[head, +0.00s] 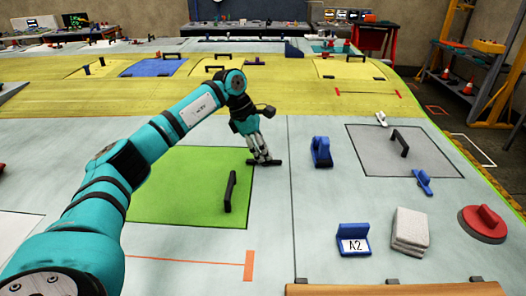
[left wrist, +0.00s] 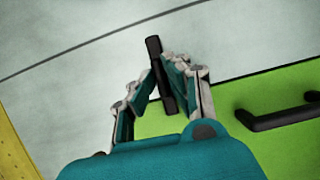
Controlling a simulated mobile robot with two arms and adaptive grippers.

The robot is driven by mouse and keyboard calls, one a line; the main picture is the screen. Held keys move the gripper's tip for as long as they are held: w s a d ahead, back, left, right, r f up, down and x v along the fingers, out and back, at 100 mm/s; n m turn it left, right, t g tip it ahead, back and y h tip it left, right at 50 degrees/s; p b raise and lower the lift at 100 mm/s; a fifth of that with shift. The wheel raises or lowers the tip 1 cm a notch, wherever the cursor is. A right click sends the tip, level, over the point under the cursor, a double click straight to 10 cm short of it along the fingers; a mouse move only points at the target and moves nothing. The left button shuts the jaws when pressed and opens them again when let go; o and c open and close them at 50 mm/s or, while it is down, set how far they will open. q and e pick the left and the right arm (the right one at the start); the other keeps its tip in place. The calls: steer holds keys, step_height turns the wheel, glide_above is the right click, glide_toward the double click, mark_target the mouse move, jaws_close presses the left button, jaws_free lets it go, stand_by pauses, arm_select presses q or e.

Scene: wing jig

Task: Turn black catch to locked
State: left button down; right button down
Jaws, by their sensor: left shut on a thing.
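The black catch (head: 267,162) is a dark bar at the right edge of the green panel (head: 170,206), near its far corner. In the head view it lies roughly crosswise, reaching over the panel's edge onto the pale surface. My left gripper (head: 263,157) is down at the catch with its fingers shut on it. In the left wrist view the catch (left wrist: 154,58) stands out beyond the fingertips (left wrist: 160,90), and the fingers hide part of it. My right gripper is not in view.
A black handle (head: 230,191) stands on the green panel. To the right are a blue clamp (head: 321,152), a grey panel (head: 400,151), a blue A2 block (head: 353,240), grey pads (head: 410,231) and a red disc tool (head: 483,223). The pale surface between is clear.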

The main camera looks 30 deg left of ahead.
arm_select(q)
steer(key=c, duration=1.4)
jaws_free()
steer(key=shift+o, duration=0.2)
steer(key=shift+r, duration=0.1)
steer(key=v, duration=1.2)
steer(key=shift+s+a, duration=0.1)
